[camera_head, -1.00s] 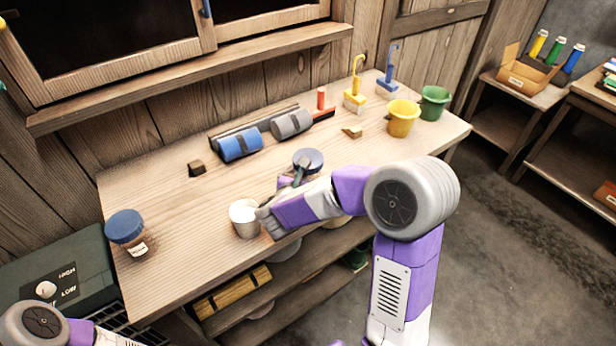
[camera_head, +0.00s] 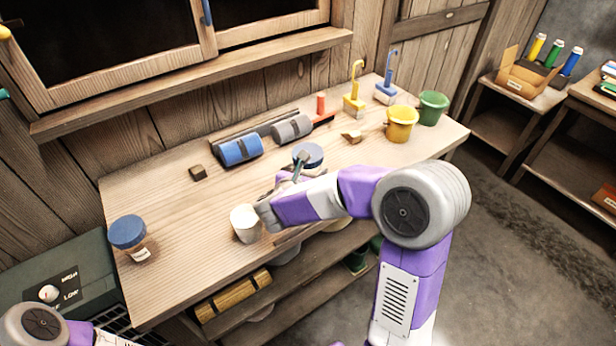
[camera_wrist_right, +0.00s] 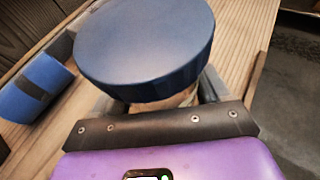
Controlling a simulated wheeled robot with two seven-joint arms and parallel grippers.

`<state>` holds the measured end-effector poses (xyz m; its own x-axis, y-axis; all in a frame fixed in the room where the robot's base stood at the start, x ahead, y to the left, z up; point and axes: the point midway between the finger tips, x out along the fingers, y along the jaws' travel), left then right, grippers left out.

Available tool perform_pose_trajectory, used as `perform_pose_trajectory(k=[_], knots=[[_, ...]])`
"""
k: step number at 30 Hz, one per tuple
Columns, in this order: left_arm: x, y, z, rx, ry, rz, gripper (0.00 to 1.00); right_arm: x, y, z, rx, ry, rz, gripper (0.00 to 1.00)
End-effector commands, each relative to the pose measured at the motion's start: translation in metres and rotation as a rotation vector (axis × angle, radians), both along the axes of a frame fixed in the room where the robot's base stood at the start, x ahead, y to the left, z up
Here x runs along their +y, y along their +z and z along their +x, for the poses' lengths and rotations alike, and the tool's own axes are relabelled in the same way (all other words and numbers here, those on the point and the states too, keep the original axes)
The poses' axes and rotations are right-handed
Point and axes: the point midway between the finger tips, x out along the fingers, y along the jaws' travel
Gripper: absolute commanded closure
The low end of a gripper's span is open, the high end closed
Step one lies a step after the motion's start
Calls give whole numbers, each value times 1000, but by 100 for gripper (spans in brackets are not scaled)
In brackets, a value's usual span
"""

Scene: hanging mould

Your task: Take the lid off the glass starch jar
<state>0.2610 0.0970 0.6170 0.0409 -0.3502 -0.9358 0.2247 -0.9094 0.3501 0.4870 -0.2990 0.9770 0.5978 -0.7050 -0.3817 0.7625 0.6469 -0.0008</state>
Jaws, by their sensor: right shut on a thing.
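A jar with a blue lid (camera_head: 308,155) is at my right gripper (camera_head: 297,172), above the right-middle part of the workbench (camera_head: 185,225). In the right wrist view the blue lid (camera_wrist_right: 145,45) fills the upper middle and sits on the jar. A brownish strip of the jar body (camera_wrist_right: 165,101) shows under it, between the dark fingers. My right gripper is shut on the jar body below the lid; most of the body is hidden. A second blue-lidded jar (camera_head: 138,252), with a pale label, stands at the bench's left end. My left gripper is out of view.
A white pot (camera_head: 245,223) stands left of my right gripper. Behind lie a blue roll (camera_head: 240,150), a grey roll (camera_head: 292,129) and a small dark block (camera_head: 198,173). Yellow (camera_head: 401,124) and green (camera_head: 432,108) buckets stand at the right. The bench's left middle is clear.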

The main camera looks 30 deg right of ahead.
Motion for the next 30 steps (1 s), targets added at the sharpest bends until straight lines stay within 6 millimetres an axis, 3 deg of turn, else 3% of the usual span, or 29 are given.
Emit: perform_pose_trajectory(k=[1,3,9,20,21,30], knots=[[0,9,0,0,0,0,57,0,18,0,-6,-1,2,66],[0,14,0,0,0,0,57,0,32,0,-7,-1,1,66],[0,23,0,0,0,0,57,0,58,0,-3,-2,1,66],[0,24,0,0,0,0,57,0,63,0,-1,0,1,66],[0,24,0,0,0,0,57,0,63,0,-1,0,1,29],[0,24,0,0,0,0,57,0,63,0,0,-1,0,75]])
